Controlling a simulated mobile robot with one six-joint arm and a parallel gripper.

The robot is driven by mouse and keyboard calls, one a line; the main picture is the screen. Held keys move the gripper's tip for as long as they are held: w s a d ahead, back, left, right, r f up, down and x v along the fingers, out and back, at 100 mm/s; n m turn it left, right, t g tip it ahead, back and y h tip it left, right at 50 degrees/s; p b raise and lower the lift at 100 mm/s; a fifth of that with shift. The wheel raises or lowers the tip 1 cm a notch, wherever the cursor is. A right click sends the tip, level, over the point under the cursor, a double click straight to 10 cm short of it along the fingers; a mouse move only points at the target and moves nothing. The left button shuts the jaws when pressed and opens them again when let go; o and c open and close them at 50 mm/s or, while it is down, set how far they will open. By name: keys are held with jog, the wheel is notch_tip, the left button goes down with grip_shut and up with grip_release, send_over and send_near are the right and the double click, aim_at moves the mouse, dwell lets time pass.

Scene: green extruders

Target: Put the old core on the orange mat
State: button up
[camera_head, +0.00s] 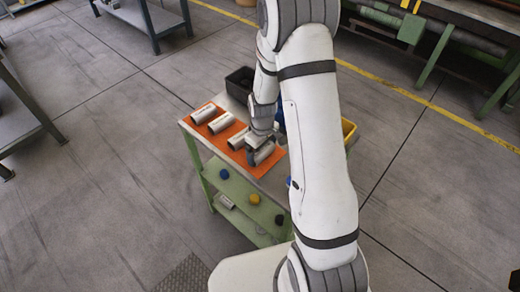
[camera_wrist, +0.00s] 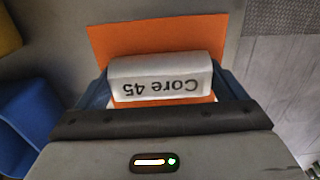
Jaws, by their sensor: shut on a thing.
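The orange mat (camera_head: 222,143) lies on top of a small green-framed cart, and part of it shows in the wrist view (camera_wrist: 112,48). My gripper (camera_head: 262,141) is over the mat's near right end. In the wrist view my gripper (camera_wrist: 161,92) is shut on a white core (camera_wrist: 160,68) labelled "Core 45", which lies crosswise between the fingers. This core (camera_head: 264,153) is low over the mat; I cannot tell whether it touches. Three similar cores (camera_head: 203,113) lie in a row along the mat. The gripper partly hides the nearest one.
A black bin (camera_head: 239,81) stands at the cart's back. A yellow bin (camera_head: 349,129) and a blue one (camera_wrist: 32,112) are beside the mat. The lower shelf holds blue (camera_head: 224,174), yellow (camera_head: 254,198) and black round pieces and another core (camera_head: 227,201). My arm hides the cart's right side.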

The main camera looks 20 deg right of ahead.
aim_at(262, 150)
jog(key=shift+f, duration=0.2)
jog(key=o, duration=1)
jog(key=shift+r, duration=0.1)
jog(key=shift+c, duration=0.2)
jog(key=shift+r, duration=0.1)
notch_tip(262, 150, up, 12)
jog(key=b, duration=0.2)
jog(key=s+r+m+t, duration=0.1)
jog(key=s+r+m, duration=0.2)
jog(key=s+r, duration=0.4)
jog(key=s+r+m+t, duration=0.2)
jog(key=s+r, duration=0.6)
jog(key=s, duration=0.5)
jog(key=shift+s+a+r+m+t, duration=0.25)
jog(key=shift+a+r+m+t, duration=0.05)
jog(key=shift+m, duration=0.6)
